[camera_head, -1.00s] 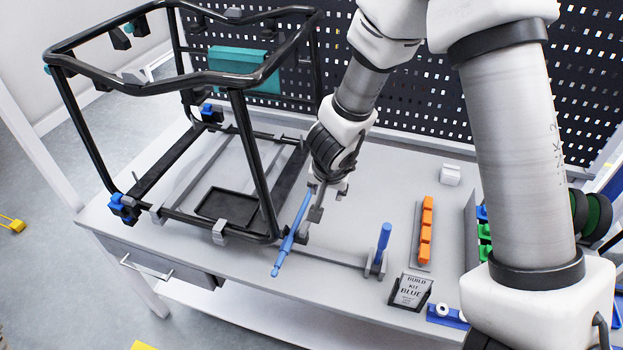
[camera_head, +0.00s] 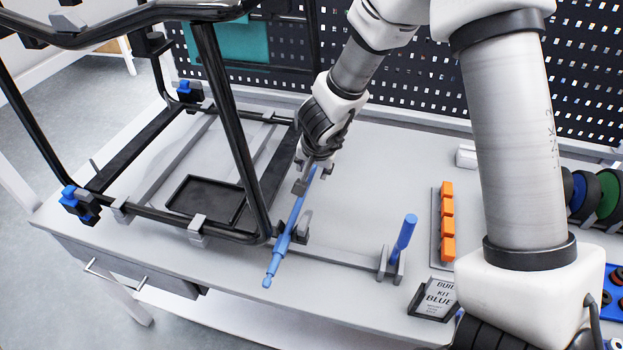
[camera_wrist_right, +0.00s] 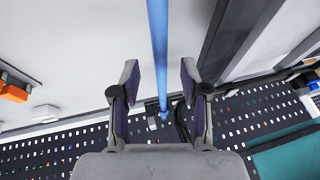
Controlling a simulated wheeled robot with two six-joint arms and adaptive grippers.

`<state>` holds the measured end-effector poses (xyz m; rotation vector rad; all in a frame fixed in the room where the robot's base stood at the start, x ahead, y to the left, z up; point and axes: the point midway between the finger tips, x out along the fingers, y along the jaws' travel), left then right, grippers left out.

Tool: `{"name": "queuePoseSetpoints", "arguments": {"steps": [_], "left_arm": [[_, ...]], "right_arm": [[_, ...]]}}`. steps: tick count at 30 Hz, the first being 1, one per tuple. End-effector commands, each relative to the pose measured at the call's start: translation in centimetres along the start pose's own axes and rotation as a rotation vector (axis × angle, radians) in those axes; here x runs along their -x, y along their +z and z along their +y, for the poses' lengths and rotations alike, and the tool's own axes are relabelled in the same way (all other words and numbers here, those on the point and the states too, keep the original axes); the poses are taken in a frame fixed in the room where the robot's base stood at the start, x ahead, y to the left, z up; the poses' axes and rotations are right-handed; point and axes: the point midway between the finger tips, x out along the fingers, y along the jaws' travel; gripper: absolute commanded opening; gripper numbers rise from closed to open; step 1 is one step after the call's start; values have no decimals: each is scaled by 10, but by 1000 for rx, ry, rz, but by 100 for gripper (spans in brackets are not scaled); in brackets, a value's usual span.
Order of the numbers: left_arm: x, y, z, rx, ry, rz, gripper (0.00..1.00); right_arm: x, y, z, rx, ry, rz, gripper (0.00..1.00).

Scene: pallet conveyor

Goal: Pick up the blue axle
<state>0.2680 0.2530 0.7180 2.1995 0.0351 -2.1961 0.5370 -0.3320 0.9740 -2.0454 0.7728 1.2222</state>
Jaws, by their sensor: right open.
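The blue axle (camera_head: 283,240) is a long thin rod with a stepped near end, lying across a grey holder (camera_head: 302,226) at the table's front, beside the black frame. My right gripper (camera_head: 313,178) is open at the axle's far end. In the right wrist view the axle (camera_wrist_right: 157,50) runs between the two spread fingers (camera_wrist_right: 160,82), with gaps on both sides. Its far part is partly hidden by the gripper in the head view. My left gripper is not in view.
The black tube frame (camera_head: 235,135) stands close left of the gripper. Another blue rod (camera_head: 404,237) stands tilted in a grey bracket to the right. Orange blocks (camera_head: 447,220) and a "BUILD KIT BLUE" sign (camera_head: 436,298) lie further right. The table behind the rail is clear.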

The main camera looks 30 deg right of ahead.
Motion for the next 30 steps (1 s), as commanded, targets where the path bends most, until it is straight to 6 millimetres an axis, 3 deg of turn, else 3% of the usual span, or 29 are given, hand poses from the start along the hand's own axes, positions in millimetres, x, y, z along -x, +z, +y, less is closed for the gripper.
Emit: {"name": "queuePoseSetpoints", "arguments": {"steps": [1,3,9,13,25,30], "left_arm": [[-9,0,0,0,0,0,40],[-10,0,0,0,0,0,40],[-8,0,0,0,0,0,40],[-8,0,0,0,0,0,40],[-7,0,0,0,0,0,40],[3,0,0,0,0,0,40]], "right_arm": [[-14,2,1,1,2,-1,45],[-19,1,0,0,1,0,45],[-18,0,0,0,1,0,45],[-18,0,0,1,1,0,0],[-16,-1,-1,1,0,2,0],[-5,-6,-4,1,-1,3,0]]}}
